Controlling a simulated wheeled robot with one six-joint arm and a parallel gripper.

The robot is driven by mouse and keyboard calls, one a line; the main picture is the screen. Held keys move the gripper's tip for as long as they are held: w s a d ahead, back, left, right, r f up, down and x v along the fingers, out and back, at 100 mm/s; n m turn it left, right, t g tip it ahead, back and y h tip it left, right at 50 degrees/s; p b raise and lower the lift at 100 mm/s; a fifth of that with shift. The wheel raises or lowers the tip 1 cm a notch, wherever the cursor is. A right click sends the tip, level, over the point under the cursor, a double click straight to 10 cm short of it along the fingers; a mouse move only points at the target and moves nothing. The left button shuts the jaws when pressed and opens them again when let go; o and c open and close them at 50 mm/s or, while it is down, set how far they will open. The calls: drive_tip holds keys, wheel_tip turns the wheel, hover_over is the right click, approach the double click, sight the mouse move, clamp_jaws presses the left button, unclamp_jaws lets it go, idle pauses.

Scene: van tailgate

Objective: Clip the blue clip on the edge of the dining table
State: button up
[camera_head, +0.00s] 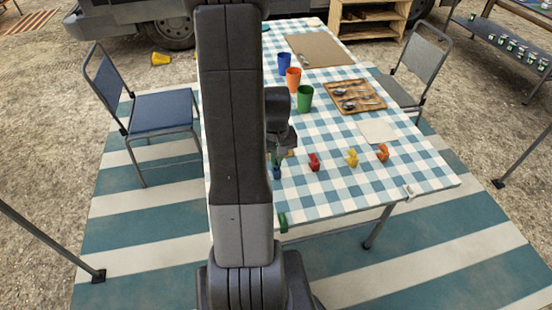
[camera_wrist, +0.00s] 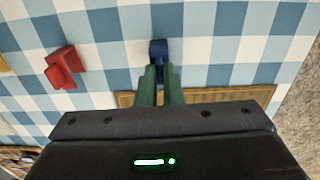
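The blue clip (camera_wrist: 158,49) shows at the tips of my gripper's green fingers (camera_wrist: 160,74) in the wrist view. Part of it lies in the narrow gap between them. I cannot tell whether the fingers press on it or whether it is lifted. In the head view the blue clip (camera_head: 277,173) is low at the near left of the dining table (camera_head: 335,205), just beside my arm. My gripper (camera_head: 276,158) is right above it, partly hidden by my arm. The table has a blue-and-white checked cloth, and its near edge runs a little in front of the clip.
A red clip (camera_head: 314,162), yellow clip (camera_head: 352,158) and orange clip (camera_head: 383,152) stand in a row to the right. A green clip (camera_head: 283,222) and a white clip (camera_head: 409,192) are on the near edge. Cups and a cutlery tray (camera_head: 371,105) are farther back.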

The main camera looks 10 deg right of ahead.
drive_tip(key=shift+r, duration=0.1)
clamp_jaws()
drive_tip(key=shift+r+p, duration=1.85)
drive_tip(key=shift+r, duration=0.55)
